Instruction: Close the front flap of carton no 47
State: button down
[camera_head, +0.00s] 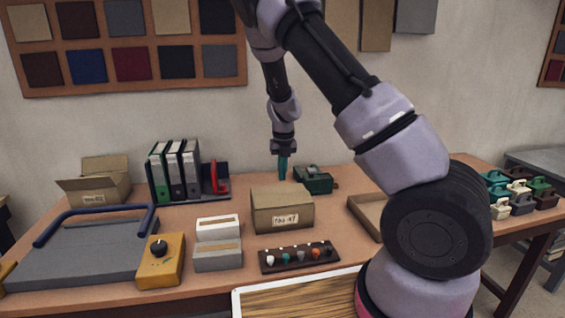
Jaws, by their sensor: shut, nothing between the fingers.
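The carton no 47 (268,222) is a brown cardboard box near the middle of the table, its labelled face toward me. Its upper side shows as a plain brown surface with no flap clearly sticking up. I cannot tell at this size how each flap lies. My gripper (283,176) points straight down with teal fingers, shut and empty. In the picture its tips end just above the carton's back edge. I cannot tell whether they touch it.
A second carton (94,190) with raised flaps stands at the back left beside binders (175,172). A dark green device (314,180) stands just right of my gripper. A knob tray (298,257) and white and grey boxes (217,260) lie in front. An open shallow box (362,216) is right.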

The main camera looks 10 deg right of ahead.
aim_at(282, 194)
jog(key=f, duration=0.6)
jog(key=shift+w, duration=0.4)
